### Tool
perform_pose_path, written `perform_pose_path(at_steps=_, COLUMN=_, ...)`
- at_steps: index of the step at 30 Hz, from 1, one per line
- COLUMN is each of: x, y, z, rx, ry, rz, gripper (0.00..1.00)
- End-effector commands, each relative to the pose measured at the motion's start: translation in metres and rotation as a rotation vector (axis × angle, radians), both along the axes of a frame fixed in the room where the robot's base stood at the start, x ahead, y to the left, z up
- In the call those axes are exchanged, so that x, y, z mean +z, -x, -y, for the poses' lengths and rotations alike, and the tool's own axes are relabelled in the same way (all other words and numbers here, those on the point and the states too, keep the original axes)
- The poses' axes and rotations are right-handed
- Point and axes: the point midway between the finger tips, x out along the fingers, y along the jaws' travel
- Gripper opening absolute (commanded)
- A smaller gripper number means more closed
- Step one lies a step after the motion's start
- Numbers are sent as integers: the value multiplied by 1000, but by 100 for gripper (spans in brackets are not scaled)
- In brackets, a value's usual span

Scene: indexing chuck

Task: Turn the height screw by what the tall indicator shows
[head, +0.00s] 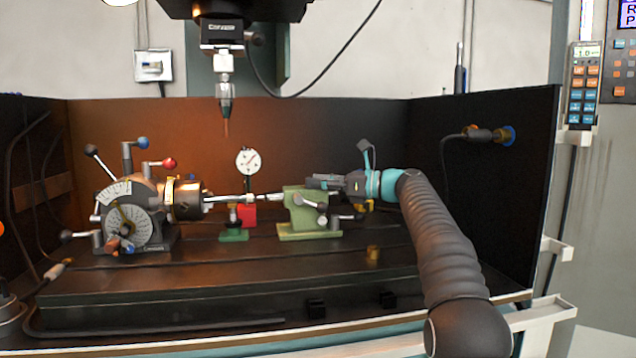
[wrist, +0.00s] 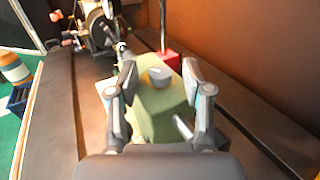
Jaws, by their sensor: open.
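The tall indicator (head: 248,161) is a white round dial on a thin post with a red base (head: 247,214). Its needle is too small to read surely. The green tailstock (head: 302,213) stands right of it. In the wrist view, a grey screw head (wrist: 158,76), which looks like the height screw, sits on top of the tailstock (wrist: 155,112). My gripper (head: 318,182) is at the tailstock's top, coming from the right. In the wrist view my gripper (wrist: 159,72) is open, with one finger on each side of the screw head and gaps to both. Contact cannot be seen.
The indexing chuck (head: 185,198) with ball-ended levers is at left, holding a bar toward the tailstock. A small green-based support (head: 234,235) stands under the bar. A spindle with a thin tool (head: 226,105) hangs above. A brass piece (head: 373,254) stands on the table's front right.

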Motion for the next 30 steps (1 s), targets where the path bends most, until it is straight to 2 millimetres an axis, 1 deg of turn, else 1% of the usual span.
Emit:
perform_pose_path(at_steps=5, x=1, y=4, z=22, rx=-4, ry=0, rz=-1, gripper=50)
perform_pose_path(at_steps=12, x=1, y=15, z=69, rx=-4, ry=0, rz=-1, gripper=50)
perform_pose_path(at_steps=18, x=0, y=22, z=99, rx=-2, ry=0, rz=0, gripper=50)
perform_pose_path(at_steps=21, x=0, y=24, z=108, rx=-1, ry=0, rz=0, gripper=50)
perform_pose_path(at_steps=24, x=0, y=26, z=113, rx=0, ry=0, rz=1, gripper=50)
perform_pose_path(at_steps=30, x=0, y=26, z=114, rx=1, ry=0, rz=1, gripper=50)
